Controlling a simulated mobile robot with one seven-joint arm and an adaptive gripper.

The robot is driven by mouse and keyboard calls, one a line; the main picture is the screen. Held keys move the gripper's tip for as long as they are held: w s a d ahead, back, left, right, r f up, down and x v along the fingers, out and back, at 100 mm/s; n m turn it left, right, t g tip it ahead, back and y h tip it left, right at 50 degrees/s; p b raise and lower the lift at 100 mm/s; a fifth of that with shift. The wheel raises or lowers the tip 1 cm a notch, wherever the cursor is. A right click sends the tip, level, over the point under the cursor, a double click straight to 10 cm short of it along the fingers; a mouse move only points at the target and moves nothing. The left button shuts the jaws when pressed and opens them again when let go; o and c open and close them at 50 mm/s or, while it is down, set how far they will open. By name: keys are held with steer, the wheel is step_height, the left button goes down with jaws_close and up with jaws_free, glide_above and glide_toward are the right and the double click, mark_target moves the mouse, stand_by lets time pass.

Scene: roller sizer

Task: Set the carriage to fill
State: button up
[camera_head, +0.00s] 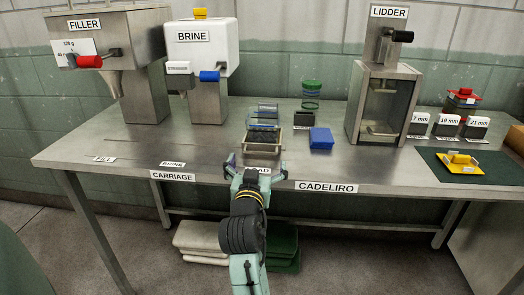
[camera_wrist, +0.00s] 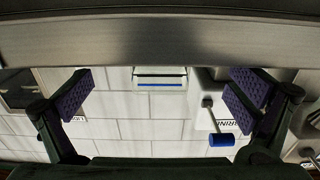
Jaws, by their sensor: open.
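The carriage (camera_head: 262,149) is a grey metal box on the bench, behind the partly hidden label that ends in "AD". Glass jars stand at its back. My gripper (camera_head: 256,167) is open, just in front of the carriage, with its fingers spread to either side. A grey metal bar crosses the top there; I cannot tell whether the fingers touch anything. The fill label (camera_head: 104,159) lies far left, below the filler (camera_head: 105,55), and the brine label (camera_head: 172,164) lies between.
The brine machine (camera_head: 208,45) with its blue lever (camera_head: 209,76) stands behind, left of the carriage. A blue block (camera_head: 321,138) lies close right. The lidder (camera_head: 383,100) stands farther right. The bench front (camera_head: 130,158) left of the carriage looks clear.

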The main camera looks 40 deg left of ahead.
mark_target(259, 154)
steer(key=p+x, duration=0.1)
steer(key=x, duration=0.4)
steer(key=shift+c, duration=0.6)
steer(key=shift+a, duration=0.15)
steer(key=c, duration=1.5)
